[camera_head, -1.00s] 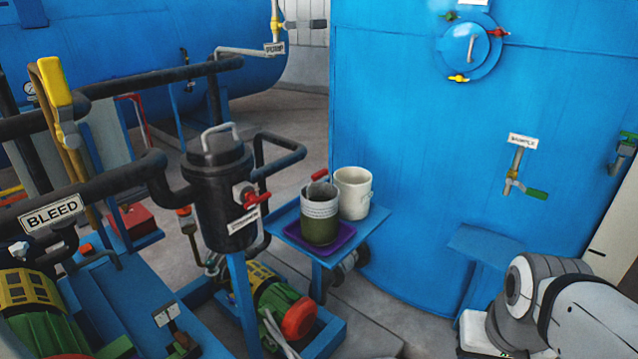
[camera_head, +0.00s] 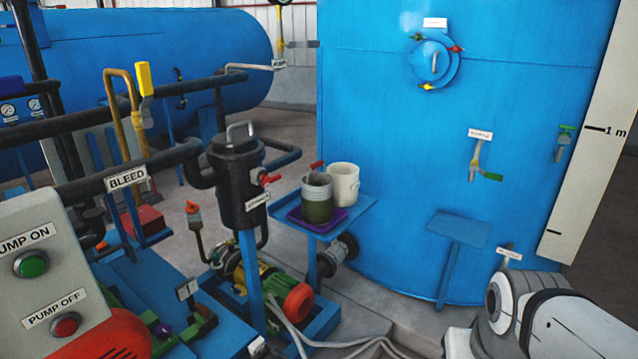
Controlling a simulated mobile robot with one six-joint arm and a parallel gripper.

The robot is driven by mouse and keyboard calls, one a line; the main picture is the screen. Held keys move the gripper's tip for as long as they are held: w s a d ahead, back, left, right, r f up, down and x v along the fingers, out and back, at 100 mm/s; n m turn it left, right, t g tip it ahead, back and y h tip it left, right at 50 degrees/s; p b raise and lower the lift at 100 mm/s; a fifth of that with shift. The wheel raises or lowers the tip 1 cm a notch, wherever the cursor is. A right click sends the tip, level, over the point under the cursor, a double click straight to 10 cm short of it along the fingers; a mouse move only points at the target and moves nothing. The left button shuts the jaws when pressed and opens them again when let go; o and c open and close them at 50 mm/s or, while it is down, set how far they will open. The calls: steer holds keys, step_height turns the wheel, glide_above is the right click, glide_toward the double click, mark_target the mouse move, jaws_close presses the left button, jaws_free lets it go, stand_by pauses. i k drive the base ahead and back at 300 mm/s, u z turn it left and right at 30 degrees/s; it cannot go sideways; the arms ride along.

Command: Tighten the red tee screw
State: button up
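Two red handles could match the task's name. One is a small red tee-shaped screw (camera_head: 457,48) on the right rim of the round blue hatch (camera_head: 431,64) on the tall tank; a green screw (camera_head: 415,37) and a yellow one (camera_head: 427,87) sit on the same rim. The other is a red handle (camera_head: 269,180) on the side of the black strainer pot (camera_head: 238,185). How tight either is cannot be told. My white and grey arm shows at the lower right, well apart from both. My gripper is not in view.
A small blue shelf (camera_head: 358,208) by the tank holds two pots. A sample valve (camera_head: 476,163) and a lower blue stand (camera_head: 461,228) are on the tank's front. A control box (camera_head: 48,270) with pump buttons fills the lower left. Hoses (camera_head: 350,345) lie on the floor.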

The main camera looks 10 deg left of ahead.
mark_target(266, 181)
steer(key=u, duration=0.15)
steer(key=i, duration=0.9)
steer(key=z, duration=0.05)
